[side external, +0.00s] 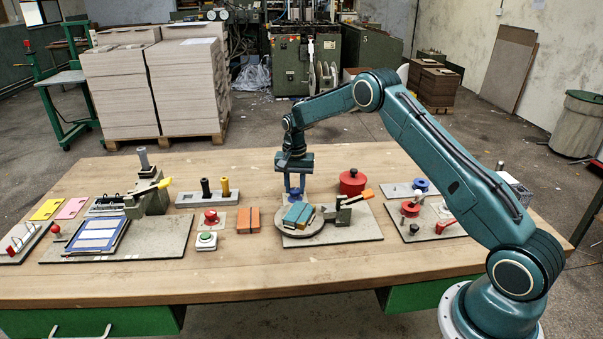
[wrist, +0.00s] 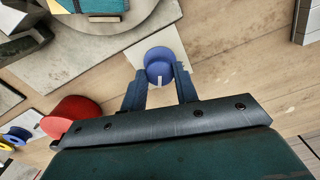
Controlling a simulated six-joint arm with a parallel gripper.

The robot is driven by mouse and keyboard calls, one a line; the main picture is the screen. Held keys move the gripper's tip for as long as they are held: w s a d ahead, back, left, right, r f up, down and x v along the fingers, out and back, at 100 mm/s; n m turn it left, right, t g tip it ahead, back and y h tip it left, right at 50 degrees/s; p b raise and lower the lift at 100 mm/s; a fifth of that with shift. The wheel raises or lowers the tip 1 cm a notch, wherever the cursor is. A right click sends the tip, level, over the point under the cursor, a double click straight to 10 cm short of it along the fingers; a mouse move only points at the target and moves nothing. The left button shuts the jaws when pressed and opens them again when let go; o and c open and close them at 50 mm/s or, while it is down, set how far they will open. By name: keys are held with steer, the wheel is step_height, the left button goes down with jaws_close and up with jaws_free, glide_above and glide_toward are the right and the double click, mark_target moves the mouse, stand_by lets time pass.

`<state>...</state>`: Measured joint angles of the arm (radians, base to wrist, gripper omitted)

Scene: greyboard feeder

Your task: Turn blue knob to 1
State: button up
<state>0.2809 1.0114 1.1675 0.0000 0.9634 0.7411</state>
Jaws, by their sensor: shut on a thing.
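The blue knob (wrist: 163,66) sits on a pale plate (wrist: 150,42) on the table, and a white pointer line on it points toward my gripper's palm in the wrist view. My gripper (wrist: 162,72) is shut on the knob, with one finger on each side. No numbers can be read on the plate. In the side view my gripper (side external: 295,192) points straight down behind the round turntable.
A red lidded pot (side external: 352,182) is close on the right. A grey block with black and yellow pegs (side external: 206,199) is to the left. Bare wood lies behind.

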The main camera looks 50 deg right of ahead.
steer(key=n, duration=0.4)
steer(key=shift+n, duration=0.4)
steer(key=n, duration=0.3)
steer(key=shift+n, duration=0.3)
steer(key=n, duration=0.8)
steer(key=shift+w+r+n, duration=0.1)
steer(key=shift+n, duration=0.2)
steer(key=o, duration=1)
steer(key=shift+c, duration=0.2)
